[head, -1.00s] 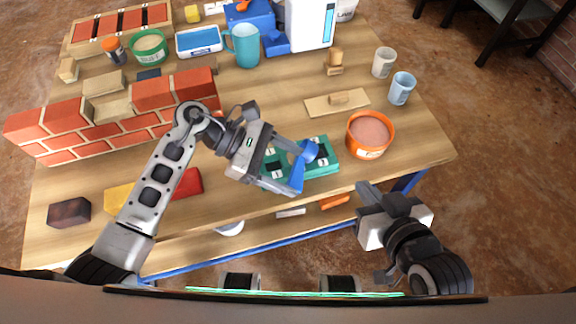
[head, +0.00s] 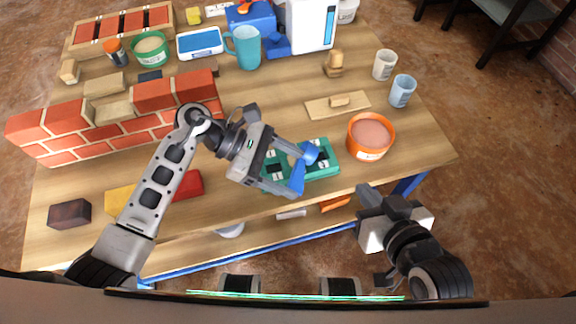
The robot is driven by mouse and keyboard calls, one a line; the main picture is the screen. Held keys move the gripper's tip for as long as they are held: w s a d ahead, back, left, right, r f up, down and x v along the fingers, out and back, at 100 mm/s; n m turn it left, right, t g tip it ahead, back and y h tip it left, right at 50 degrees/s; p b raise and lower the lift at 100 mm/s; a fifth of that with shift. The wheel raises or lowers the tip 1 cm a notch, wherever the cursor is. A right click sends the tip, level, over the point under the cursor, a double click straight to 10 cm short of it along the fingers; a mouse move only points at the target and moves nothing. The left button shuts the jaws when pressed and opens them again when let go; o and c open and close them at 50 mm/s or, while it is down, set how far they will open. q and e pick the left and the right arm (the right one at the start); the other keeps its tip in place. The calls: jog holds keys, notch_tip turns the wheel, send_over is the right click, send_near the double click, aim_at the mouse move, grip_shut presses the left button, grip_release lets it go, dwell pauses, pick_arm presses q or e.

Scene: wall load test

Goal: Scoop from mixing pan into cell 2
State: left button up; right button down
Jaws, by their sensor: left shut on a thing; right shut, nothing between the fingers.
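The orange mixing pan (head: 371,137) holds a pinkish mix and stands near the table's right edge. A teal tray with cells (head: 325,171) lies just left of it. My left gripper (head: 293,171) is shut on a blue scoop (head: 299,177) and holds it over the tray, covering part of it. I cannot tell which cell is under the scoop, or whether the scoop holds mix. My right gripper (head: 367,195) is shut and empty, in front of the table's front edge.
A low brick wall (head: 120,120) stands at the left. Two cups (head: 402,91) and a wooden float (head: 338,103) lie behind the pan. A blue pitcher (head: 246,47) stands at the back. A red block (head: 188,185) and dark brick (head: 69,213) lie at the front left.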

pick_arm(q)
jog(key=shift+r, duration=0.15)
jog(key=shift+r+p, duration=1.15)
jog(key=shift+r, duration=0.75)
